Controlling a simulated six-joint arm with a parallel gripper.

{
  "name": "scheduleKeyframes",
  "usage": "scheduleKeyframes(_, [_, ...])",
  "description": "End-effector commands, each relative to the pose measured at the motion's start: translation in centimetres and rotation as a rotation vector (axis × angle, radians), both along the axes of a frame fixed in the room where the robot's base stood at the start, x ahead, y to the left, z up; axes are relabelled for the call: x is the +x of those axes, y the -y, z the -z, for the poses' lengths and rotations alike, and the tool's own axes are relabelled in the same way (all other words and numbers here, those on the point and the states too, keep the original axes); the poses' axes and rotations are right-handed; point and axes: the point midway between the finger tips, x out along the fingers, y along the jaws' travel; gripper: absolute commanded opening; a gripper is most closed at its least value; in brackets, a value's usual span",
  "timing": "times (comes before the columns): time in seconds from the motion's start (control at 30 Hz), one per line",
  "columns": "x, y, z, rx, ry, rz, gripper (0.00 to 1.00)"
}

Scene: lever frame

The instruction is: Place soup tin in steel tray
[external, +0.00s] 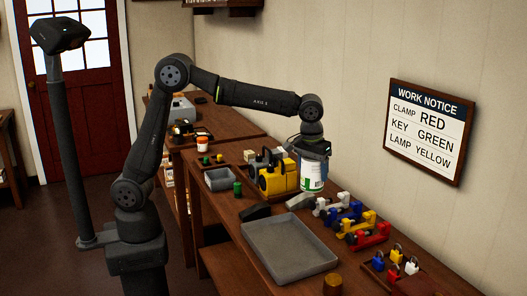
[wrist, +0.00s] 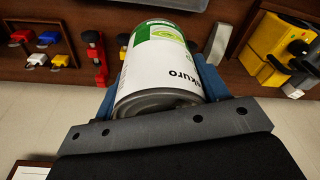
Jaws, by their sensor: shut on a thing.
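The soup tin (external: 312,177) is white with a green band and hangs upright below my gripper (external: 315,150) in the external view. My gripper is shut on it. In the wrist view the soup tin (wrist: 165,65) lies between the two blue-grey fingers of my gripper (wrist: 163,85), its label partly showing. The steel tray (external: 288,251) is a wide, shallow grey tray on the bench in front; it looks empty. The tin is above the bench, behind the tray in the external view, and not over it.
Several coloured clamps (external: 352,220) stand along the wall side of the bench. A yellow lantern-like device (external: 279,176) stands left of the tin. Padlocks (external: 396,264) sit in a wooden holder at the right. A small grey bin (external: 220,180) and green cylinder (external: 237,189) stand farther left.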

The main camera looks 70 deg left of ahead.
Motion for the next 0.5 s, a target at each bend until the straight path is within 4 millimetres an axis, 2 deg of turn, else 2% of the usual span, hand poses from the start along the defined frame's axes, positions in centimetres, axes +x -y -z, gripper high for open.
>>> scheduleKeyframes(0.03, [-1.7, 2.0, -0.1, -0.001, 0.001, 0.039, 0.30])
scheduleKeyframes(0.2, [-7.4, 7.1, 0.2, -0.001, 0.001, 0.150, 0.29])
scheduleKeyframes(0.4, [-14.5, 11.6, 0.6, -0.001, 0.001, 0.277, 0.29])
scheduleKeyframes(0.5, [-17.3, 13.0, 0.9, -0.002, 0.002, 0.326, 0.30])
